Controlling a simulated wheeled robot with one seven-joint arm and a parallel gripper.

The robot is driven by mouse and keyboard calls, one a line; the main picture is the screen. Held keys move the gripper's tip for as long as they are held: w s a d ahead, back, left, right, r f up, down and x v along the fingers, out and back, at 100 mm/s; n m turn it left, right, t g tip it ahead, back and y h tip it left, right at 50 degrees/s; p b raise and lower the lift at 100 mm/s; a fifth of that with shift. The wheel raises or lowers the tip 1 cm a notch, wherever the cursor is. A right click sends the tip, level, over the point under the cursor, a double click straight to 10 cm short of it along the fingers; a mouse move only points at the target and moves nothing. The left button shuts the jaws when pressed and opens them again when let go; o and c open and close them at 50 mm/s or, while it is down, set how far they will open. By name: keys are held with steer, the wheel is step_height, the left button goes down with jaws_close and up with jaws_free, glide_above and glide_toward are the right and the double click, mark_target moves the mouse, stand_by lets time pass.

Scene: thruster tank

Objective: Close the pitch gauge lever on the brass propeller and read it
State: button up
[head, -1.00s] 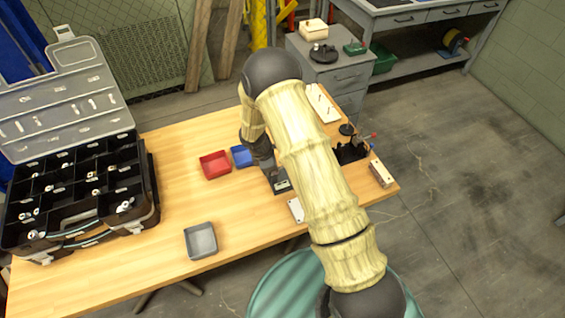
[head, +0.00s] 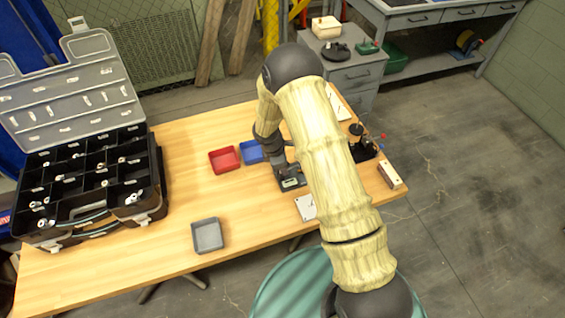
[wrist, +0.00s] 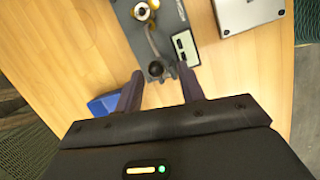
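The pitch gauge base (wrist: 160,38) is a dark grey plate in the wrist view. A round brass-and-white part (wrist: 143,11), perhaps the propeller, is at its far end, cut off by the frame edge. A thin grey lever (wrist: 151,40) runs from there to a black round knob (wrist: 156,69). A pale readout panel (wrist: 185,48) with dark windows lies to the right; I cannot read it. My gripper (wrist: 160,82) is open, its fingers on either side of the knob's line, with no visible grip. In the head view the gauge (head: 291,183) is partly hidden by my arm.
A blue tray (head: 251,152) and red tray (head: 224,160) stand left of the gauge. A grey tray (head: 208,235) is nearer the front. A large open toolbox (head: 85,190) fills the left.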

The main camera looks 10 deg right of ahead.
steer(key=b+v, duration=0.2)
steer(key=v, duration=1.5)
steer(key=shift+a, duration=0.2)
steer(key=shift+w+r, duration=0.1)
steer(key=shift+r, duration=0.05)
steer(key=shift+c, duration=0.5)
steer(key=shift+d, duration=0.1)
steer(key=c, duration=0.3)
steer(key=shift+s+d+r+m, duration=0.25)
steer(key=shift+s+m, duration=0.05)
steer(key=c, duration=0.4)
steer(key=s+d+r+m, duration=0.1)
steer(key=s+d+m, duration=0.1)
steer(key=s+d+r+m+y, duration=0.1)
steer(key=s+d+m, duration=0.1)
steer(key=s+m, duration=0.1)
steer(key=s+d+r+m, duration=0.2)
steer(key=s+d+m, duration=0.1)
steer(key=shift+r, duration=0.1)
jaws_close()
steer(key=s+d+r+m, duration=0.1)
steer(key=s+d+m, duration=0.1)
steer(key=s+m, duration=0.3)
steer(key=s+d+r+m+t+y, duration=0.1)
steer(key=s+d+m, duration=0.2)
steer(key=s+m, duration=0.2)
steer(key=shift+d+y, duration=0.3)
